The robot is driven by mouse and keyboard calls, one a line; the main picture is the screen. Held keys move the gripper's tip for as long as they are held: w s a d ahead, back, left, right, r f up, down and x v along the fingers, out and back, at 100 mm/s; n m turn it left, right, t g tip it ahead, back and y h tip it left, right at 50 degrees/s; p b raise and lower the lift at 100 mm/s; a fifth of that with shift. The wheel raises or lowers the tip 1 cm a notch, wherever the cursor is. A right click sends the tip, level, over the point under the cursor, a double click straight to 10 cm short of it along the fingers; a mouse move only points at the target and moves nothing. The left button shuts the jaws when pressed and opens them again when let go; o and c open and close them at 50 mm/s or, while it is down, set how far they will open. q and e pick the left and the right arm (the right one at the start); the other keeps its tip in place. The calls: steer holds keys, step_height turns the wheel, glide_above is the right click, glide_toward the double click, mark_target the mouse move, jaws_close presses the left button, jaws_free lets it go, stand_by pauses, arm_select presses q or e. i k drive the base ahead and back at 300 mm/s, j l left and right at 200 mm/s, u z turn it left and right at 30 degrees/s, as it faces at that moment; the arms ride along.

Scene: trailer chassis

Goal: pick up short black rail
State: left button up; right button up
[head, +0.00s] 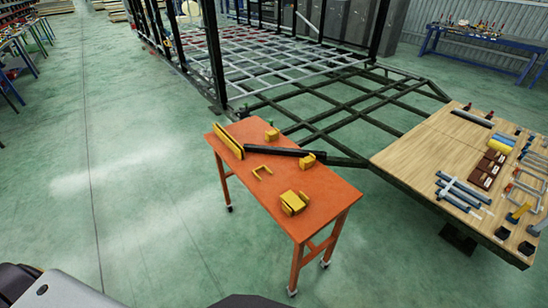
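A black rail (274,150) lies on the orange table (287,217), between a long yellow block (228,141) at its left and a small yellow piece (307,161) at its right end. A shorter black bar (471,118) lies near the far edge of the wooden workbench (408,155) at the right. I cannot tell for sure which of the two is the short black rail. Neither of my grippers is in view.
Other yellow pieces (293,203) stand on the orange table, which is on wheels. Blue-grey clamps (459,190) and other tools crowd the workbench's right part. A dark trailer frame (335,105) stands behind. The green floor at left is clear.

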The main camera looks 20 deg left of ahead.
mark_target(255, 148)
steer(key=l+u, duration=0.4)
steer(key=l, duration=0.2)
steer(key=l+u, duration=0.4)
steer(key=l, duration=0.25)
steer(key=l+u, duration=0.3)
steer(key=l, duration=0.25)
steer(key=i+l+u, duration=0.1)
steer(key=l+u, duration=0.25)
steer(key=l, duration=0.2)
steer(key=l+u, duration=0.3)
steer(key=l, duration=0.25)
steer(key=l+u, duration=0.3)
steer(key=l, duration=0.25)
steer(key=i+l+u, duration=0.25)
steer(key=l+u, duration=0.25)
steer(key=i+l+u, duration=0.2)
steer(key=l, duration=0.25)
steer(key=l+u, duration=0.25)
steer(key=l, duration=0.1)
